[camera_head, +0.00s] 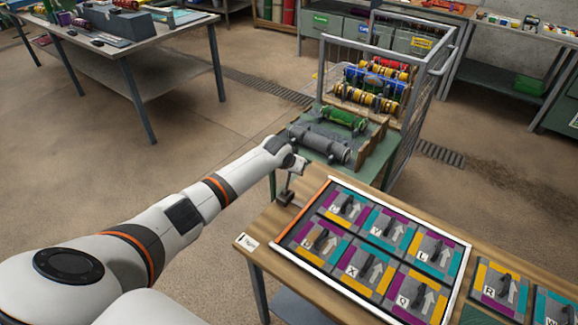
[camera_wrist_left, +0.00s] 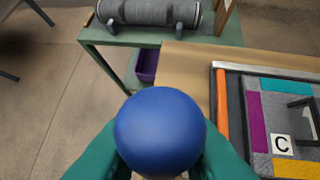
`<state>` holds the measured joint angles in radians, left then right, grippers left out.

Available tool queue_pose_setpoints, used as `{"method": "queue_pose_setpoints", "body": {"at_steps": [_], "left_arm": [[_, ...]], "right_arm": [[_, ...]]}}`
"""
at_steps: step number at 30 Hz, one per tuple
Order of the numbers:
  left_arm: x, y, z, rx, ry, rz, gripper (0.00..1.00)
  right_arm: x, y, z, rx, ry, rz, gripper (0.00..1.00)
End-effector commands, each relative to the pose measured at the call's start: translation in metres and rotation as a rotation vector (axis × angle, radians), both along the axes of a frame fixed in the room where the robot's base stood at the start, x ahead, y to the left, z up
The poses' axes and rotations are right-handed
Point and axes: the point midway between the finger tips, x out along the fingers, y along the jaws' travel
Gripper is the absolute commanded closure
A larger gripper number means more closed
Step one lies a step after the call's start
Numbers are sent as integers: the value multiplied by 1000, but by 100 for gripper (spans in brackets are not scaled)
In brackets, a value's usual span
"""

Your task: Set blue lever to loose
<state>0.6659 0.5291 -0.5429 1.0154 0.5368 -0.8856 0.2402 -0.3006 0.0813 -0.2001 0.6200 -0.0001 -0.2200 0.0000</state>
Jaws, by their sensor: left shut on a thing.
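The blue lever's round knob (camera_wrist_left: 160,132) fills the lower middle of the left wrist view. It sits between the two teal fingers of my left gripper (camera_wrist_left: 160,150), which is shut on it. The rest of the lever is hidden behind the knob there. In the head view my left gripper (camera_head: 298,168) is at the far left corner of the wooden table, above a small dark lever base (camera_head: 285,197). The knob is hidden by the gripper in this view. My right gripper is in neither view.
A framed board (camera_head: 320,262) with lettered coloured tiles lies on the wooden table (camera_head: 262,232), close right of the lever. A green bench (camera_head: 372,160) holding a grey roll (camera_head: 320,145) and a green roll (camera_head: 344,117) stands behind. Open floor lies to the left.

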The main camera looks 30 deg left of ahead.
Motion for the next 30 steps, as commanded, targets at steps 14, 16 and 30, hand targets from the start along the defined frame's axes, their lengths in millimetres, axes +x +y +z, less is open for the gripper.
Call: {"method": "queue_pose_setpoints", "body": {"at_steps": [14, 16, 30], "left_arm": [[13, -2, -15, 17, 246, 1, 100], [13, -2, -15, 18, 261, 2, 100], [12, -2, -16, 21, 281, 1, 100]], "right_arm": [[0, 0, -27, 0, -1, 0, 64], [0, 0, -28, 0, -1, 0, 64], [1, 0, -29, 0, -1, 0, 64]]}}
